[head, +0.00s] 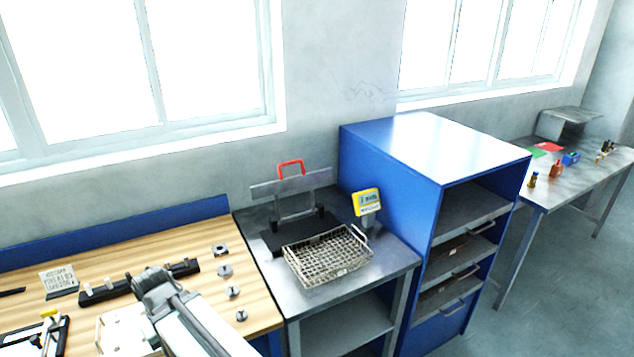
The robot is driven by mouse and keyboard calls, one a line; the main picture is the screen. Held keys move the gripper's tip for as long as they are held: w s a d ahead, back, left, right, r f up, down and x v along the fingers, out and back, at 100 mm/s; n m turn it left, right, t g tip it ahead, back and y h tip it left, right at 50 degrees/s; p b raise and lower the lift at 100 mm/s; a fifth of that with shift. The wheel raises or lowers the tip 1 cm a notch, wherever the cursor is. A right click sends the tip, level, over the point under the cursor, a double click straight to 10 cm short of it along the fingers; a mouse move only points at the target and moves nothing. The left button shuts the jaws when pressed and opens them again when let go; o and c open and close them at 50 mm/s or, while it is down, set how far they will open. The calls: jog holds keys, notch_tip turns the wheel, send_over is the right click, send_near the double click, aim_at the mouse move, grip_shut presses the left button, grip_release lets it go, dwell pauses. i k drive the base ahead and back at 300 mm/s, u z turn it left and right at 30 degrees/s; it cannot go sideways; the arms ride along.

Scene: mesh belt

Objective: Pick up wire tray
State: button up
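The wire tray (322,272) is a shallow, rectangular basket of silvery mesh with a small handle at its right end. It sits on a grey metal table (372,285) in the middle of the head view. Part of my arm shows at the lower left, over the wooden bench, well to the left of the tray. My gripper's fingertips cannot be made out, so I cannot tell whether it is open or shut.
A stand with a red handle (291,165) and a yellow sign (366,201) are behind the tray. A blue cabinet (400,180) rises to its right. The wooden bench (205,268) on the left holds several metal parts. Floor is open at the lower right.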

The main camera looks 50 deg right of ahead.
aim_at(314, 239)
jog(key=k, duration=0.45)
jog(key=z, duration=1.35)
jog(key=k, duration=0.4)
jog(key=u, duration=0.15)
jog(key=i, duration=1)
jog(key=z, duration=0.15)
